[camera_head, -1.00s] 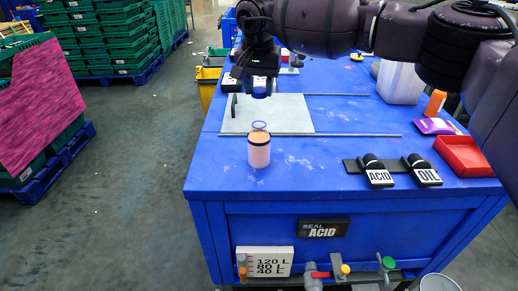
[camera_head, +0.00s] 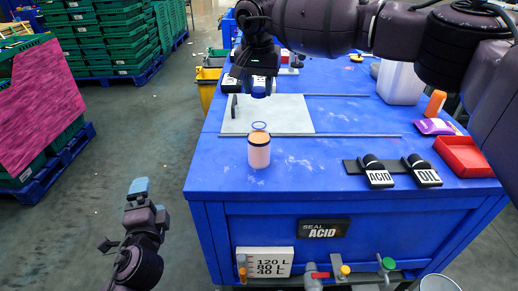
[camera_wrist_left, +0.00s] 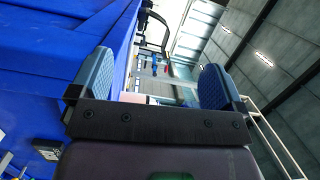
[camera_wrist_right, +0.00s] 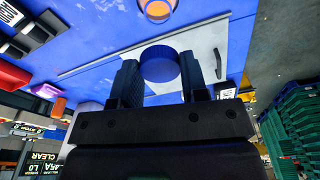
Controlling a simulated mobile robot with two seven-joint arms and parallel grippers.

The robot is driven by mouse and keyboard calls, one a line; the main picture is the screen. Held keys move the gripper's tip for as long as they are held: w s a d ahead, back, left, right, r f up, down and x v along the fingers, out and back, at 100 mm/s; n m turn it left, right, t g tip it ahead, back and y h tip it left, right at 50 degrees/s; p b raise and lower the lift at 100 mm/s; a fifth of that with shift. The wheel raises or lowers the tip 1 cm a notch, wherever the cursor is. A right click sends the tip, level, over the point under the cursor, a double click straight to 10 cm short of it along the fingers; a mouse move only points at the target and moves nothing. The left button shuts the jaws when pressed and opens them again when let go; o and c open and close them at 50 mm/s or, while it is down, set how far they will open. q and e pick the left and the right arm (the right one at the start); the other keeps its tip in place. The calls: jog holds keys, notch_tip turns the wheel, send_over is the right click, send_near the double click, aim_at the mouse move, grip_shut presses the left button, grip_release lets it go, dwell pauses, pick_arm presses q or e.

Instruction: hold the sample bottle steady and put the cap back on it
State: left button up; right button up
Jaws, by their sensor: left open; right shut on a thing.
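The sample bottle (camera_head: 259,155) stands upright and open on the blue table near its front left corner, with orange contents and a dark rim. My right gripper (camera_head: 258,86) is behind the bottle over the grey mat, shut on the round blue cap (camera_wrist_right: 159,64), apart from the bottle. My left gripper (camera_head: 138,188) is left of the table, open and empty, away from the bottle. Its fingers are wide apart in the left wrist view (camera_wrist_left: 155,85).
ACID (camera_head: 378,172) and OIL (camera_head: 424,170) blocks and a red tray (camera_head: 468,156) are to the right. A SEAL ACID sign (camera_head: 324,229) is on the table front. Table around the bottle is clear.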

aim_at(251, 151)
pick_arm(q)
jog(key=w+d+r+m+h, duration=0.1)
jog(key=w+d+m+h, duration=0.1)
jog(key=d+m+h, duration=0.2)
jog(key=w+d+r+m+h, duration=0.1)
jog(key=w+d+m+h, duration=0.2)
jog(key=m, duration=0.8)
jog(key=w+d+r+m+h, duration=0.1)
jog(key=w+d+m+h, duration=0.2)
jog(key=d+m+h, duration=0.3)
jog(key=shift+w+d+r+m+h, duration=0.1)
jog(key=shift+d+r+m+h, duration=0.15)
jog(key=shift+m+h, duration=0.55)
jog(key=m+g, duration=0.1)
jog(key=m, duration=0.1)
jog(key=w+d+f+m+g+h, duration=0.1)
jog(key=m, duration=0.1)
jog(key=d+f+m+g, duration=0.1)
jog(key=m, duration=0.1)
jog(key=shift+w+d+g+h, duration=0.25)
jog(key=shift+w+g+h, duration=0.05)
jog(key=shift+w+h, duration=0.1)
jog(key=shift+w+d+f+m+g, duration=0.2)
jog(key=shift+f+m+g, duration=0.15)
jog(key=shift+m+g, duration=0.45)
jog(key=x, duration=1.2)
jog(key=shift+w+r, duration=0.1)
jog(key=shift+r, duration=0.05)
